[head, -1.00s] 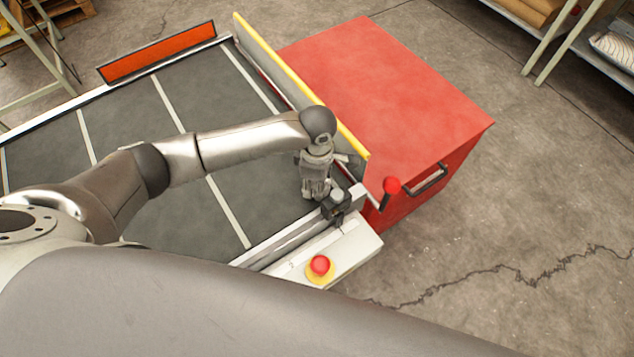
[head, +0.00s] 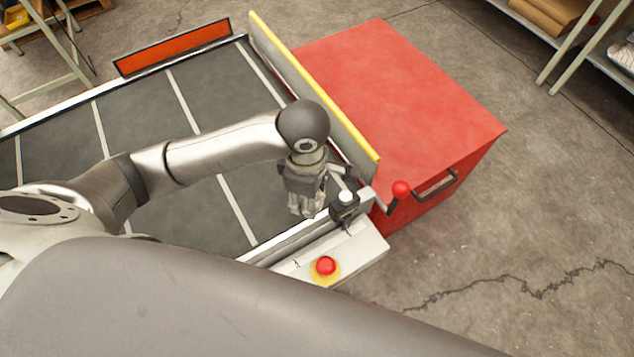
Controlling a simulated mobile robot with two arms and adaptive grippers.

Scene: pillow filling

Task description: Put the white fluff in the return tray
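No white fluff and no return tray can be made out in the head view. My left gripper (head: 308,205) points down over the near right corner of the dark conveyor belt (head: 205,150), beside a small black device with a white top (head: 344,200). Its fingers are small and seen from above, so I cannot tell whether they are open or shut, or whether they hold anything. My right gripper is not in view.
A yellow-topped barrier (head: 320,95) stands between the belt and a red cabinet (head: 410,100). A red-knobbed lever (head: 400,188) and a red button (head: 326,265) are near the belt's corner. Shelves (head: 560,45) stand at the upper right. The concrete floor at right is clear.

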